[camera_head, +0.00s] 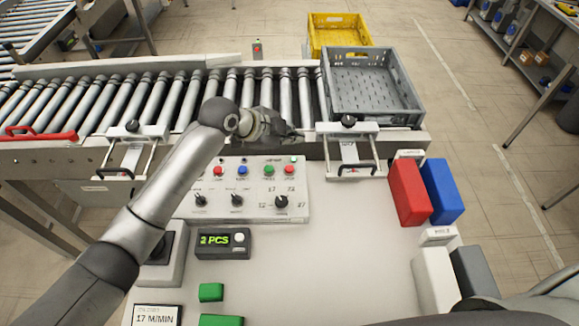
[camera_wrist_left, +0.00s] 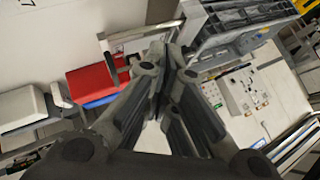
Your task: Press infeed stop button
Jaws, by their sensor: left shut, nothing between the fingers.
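The control panel (camera_head: 240,190) lies on the white worktop in front of the conveyor. Its upper row holds a left red button (camera_head: 218,171), a blue button (camera_head: 242,170), a green button (camera_head: 268,170) and a right red button (camera_head: 289,170). Their labels are too small to read, so I cannot tell which is infeed stop. Black knobs sit below them. My left gripper (camera_head: 278,128) is shut and empty above the conveyor's near edge, beyond the button row and apart from it. In the left wrist view its fingers (camera_wrist_left: 174,68) are closed, with the panel (camera_wrist_left: 243,92) to their right. My right gripper is out of view.
A grey crate (camera_head: 404,106) stands on the roller conveyor (camera_head: 170,94), with a yellow crate (camera_head: 322,38) behind. A counter display (camera_head: 223,242) and green blocks (camera_head: 211,292) are nearer on the worktop. Red (camera_head: 408,193) and blue (camera_head: 441,190) bins stand right. The worktop's middle right is clear.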

